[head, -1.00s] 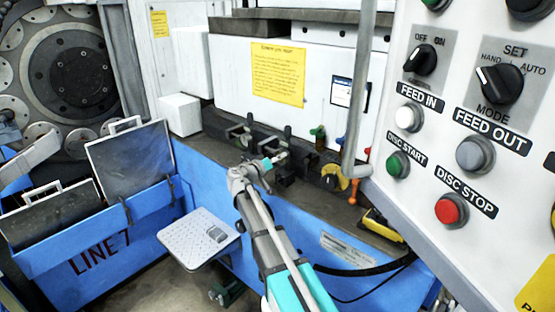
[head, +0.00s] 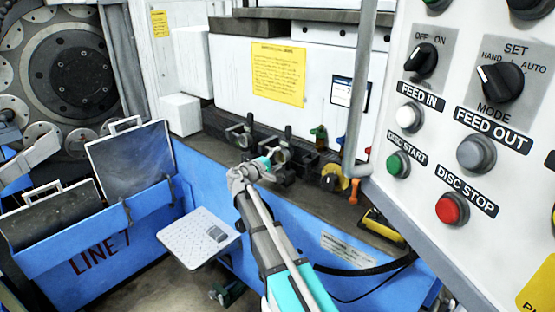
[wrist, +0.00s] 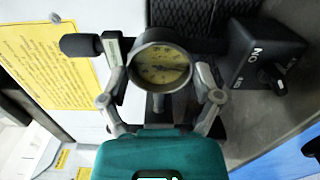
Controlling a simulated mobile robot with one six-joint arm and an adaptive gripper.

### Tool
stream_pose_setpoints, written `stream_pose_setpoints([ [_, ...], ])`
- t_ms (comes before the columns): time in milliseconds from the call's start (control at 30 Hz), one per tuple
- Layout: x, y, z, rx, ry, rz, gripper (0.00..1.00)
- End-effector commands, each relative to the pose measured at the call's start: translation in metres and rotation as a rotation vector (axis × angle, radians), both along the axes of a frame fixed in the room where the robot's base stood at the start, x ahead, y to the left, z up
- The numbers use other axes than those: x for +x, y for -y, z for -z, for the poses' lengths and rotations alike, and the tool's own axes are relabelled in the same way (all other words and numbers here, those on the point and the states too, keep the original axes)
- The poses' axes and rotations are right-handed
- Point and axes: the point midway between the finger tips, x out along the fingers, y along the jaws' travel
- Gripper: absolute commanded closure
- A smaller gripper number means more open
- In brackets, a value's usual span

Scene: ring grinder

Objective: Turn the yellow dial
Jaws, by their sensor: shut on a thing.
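In the wrist view a round metal-rimmed dial (wrist: 160,66) with a marked yellow face sits between the two fingers of my gripper (wrist: 161,72). The fingers are shut on its rim from either side. A black-ended lever (wrist: 82,46) sticks out to the left just by the left finger. In the head view my gripper (head: 268,162) is at the row of fittings on the machine's ledge, and the dial's yellow face cannot be made out there.
A black switch box (wrist: 265,62) stands right of the dial in the wrist view. In the head view, a yellow-and-black knob (head: 332,178) is to the gripper's right. A control panel (head: 425,195) with buttons fills the right side. A yellow notice (head: 278,73) hangs behind.

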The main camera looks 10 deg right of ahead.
Motion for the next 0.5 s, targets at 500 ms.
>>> stream_pose_setpoints([
  [500,0.0001,0.0002,0.0011,-0.280,-0.404,-0.001,0.66],
])
